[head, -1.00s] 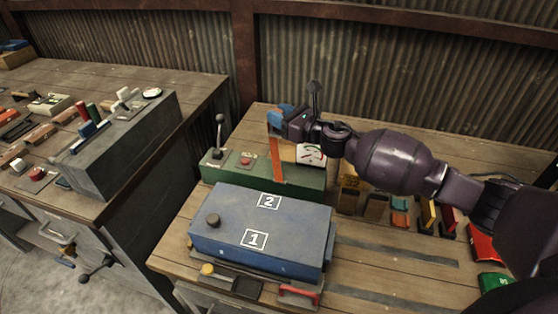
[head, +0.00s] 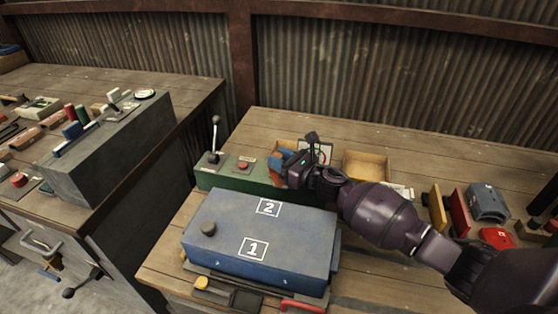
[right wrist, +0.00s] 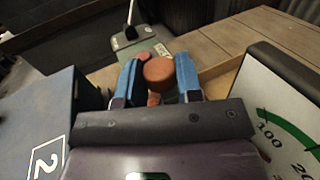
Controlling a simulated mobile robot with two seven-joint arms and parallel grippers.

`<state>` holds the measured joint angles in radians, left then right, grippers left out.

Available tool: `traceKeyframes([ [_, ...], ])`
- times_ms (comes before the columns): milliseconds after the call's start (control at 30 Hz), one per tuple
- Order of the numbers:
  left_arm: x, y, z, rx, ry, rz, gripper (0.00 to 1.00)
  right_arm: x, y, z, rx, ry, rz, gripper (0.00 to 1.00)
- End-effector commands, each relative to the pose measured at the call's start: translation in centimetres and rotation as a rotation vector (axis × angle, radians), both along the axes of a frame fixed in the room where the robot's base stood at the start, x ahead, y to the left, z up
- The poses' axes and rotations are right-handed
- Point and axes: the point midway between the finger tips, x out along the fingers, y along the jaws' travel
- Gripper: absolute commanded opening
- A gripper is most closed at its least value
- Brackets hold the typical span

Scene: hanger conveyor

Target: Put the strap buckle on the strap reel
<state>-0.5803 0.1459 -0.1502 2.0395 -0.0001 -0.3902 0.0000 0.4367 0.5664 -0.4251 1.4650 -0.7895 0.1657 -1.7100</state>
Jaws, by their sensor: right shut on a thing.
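My right gripper (head: 286,166) is low over the right end of the green control box. In the right wrist view its blue fingers (right wrist: 160,78) are shut on a round-ended orange-brown thing (right wrist: 159,70), which seems to be the strap buckle. More of the same colour shows below it, between the fingers. The head view largely hides it behind the gripper. I cannot make out the strap reel for certain. My left gripper is not in view.
The green box (head: 230,174) carries a lever (head: 215,135) and red button. A blue box (head: 262,238) marked 1 and 2 stands in front. A white dial gauge (right wrist: 285,125) is close beside the gripper. An open wooden box (head: 366,164) stands behind my arm.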

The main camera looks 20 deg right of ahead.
Motion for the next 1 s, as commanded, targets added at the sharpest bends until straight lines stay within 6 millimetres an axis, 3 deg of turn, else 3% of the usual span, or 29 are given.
traceKeyframes([
  [400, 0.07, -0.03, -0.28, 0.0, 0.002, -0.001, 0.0, 0.05, -0.05, -0.52, 0.001, -0.002, -0.001, 0.06],
  [433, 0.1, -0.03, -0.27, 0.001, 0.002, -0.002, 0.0, 0.04, -0.06, -0.55, 0.001, -0.001, -0.001, 0.34],
  [600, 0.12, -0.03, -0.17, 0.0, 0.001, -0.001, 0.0, 0.05, -0.05, -0.39, 0.0, -0.002, -0.001, 0.58],
  [1000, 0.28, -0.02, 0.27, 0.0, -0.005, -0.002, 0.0, -0.31, -0.33, -0.02, 0.0, -0.001, -0.002, 0.58],
])
